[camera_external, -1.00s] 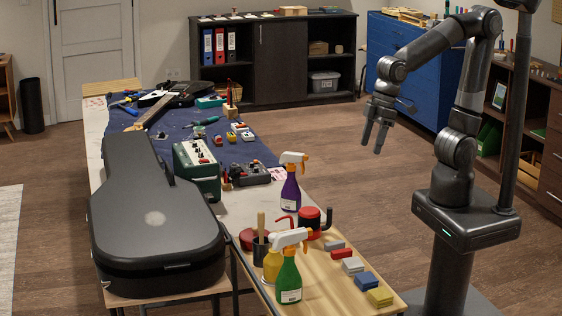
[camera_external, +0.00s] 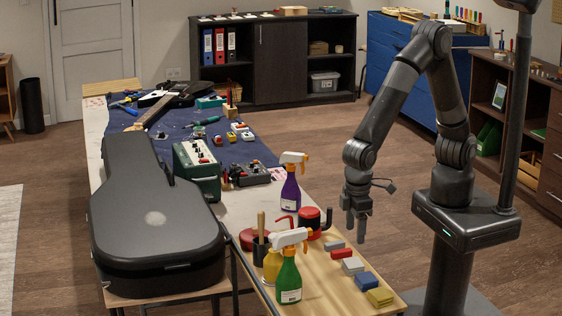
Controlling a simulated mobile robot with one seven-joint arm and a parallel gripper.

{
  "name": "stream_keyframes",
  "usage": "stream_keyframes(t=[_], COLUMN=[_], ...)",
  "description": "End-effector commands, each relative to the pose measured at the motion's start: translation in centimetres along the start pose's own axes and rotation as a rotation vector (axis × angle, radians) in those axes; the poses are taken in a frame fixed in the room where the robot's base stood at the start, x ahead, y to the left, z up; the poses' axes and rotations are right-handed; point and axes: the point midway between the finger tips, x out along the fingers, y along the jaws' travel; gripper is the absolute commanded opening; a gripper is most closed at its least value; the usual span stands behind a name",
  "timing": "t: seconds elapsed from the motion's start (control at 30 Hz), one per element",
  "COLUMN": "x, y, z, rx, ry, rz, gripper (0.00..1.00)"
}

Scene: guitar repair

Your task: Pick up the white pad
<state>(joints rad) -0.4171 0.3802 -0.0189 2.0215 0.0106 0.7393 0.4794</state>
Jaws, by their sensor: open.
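The white pad (camera_external: 352,265) lies flat on the light wooden end of the workbench (camera_external: 330,290), in a row of small pads. A red pad (camera_external: 341,253) lies just behind it and a blue pad (camera_external: 368,281) lies in front of it. My gripper (camera_external: 356,232) points down, open and empty. In the picture it is just above the red and white pads, apart from them. Its exact height over the bench cannot be told.
A grey pad (camera_external: 334,245) and a yellow pad (camera_external: 380,297) end the row. To the left stand a green spray bottle (camera_external: 288,277), a purple spray bottle (camera_external: 290,190) and a red-and-black container (camera_external: 309,221). A black guitar case (camera_external: 155,220) lies further left.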

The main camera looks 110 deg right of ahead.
Motion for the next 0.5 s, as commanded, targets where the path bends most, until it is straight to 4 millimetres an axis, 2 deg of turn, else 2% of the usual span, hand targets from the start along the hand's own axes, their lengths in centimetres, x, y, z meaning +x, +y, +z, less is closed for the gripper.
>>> stream_keyframes(t=[0.2,0.5], x=[3.5,6.2], y=[0.1,0.2], z=[0.1,0.2], rx=[0.000,0.000], ry=[-0.005,-0.004], rz=[0.002,0.002], gripper=[0.65,0.65])
